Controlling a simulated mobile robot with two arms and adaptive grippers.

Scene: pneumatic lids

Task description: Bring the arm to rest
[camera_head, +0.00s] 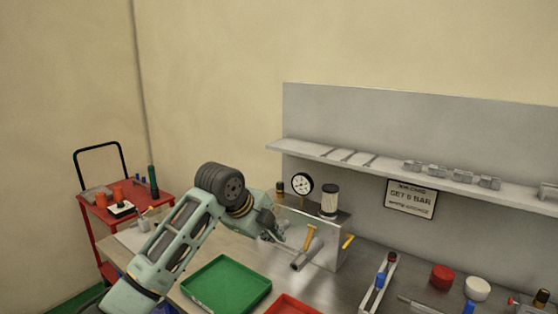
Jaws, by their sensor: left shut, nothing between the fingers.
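My left arm comes in from the lower left and rises over the workbench (330,291). My left gripper (279,236) is at its end, close in front of a grey metal block unit (330,235). The gripper is shut and holds nothing; its fingertips are small in the picture. Whether it touches the unit I cannot tell. The unit carries a round white gauge (302,184), a black-capped filter (329,201) and a yellow-orange handle (311,238). My right gripper is not in view.
A green tray (228,285) and a red tray (293,305) lie at the front of the bench. A red cap (442,276) and a white cap (477,288) stand at right. A shelf (390,168) runs behind. A red cart (130,215) stands at left.

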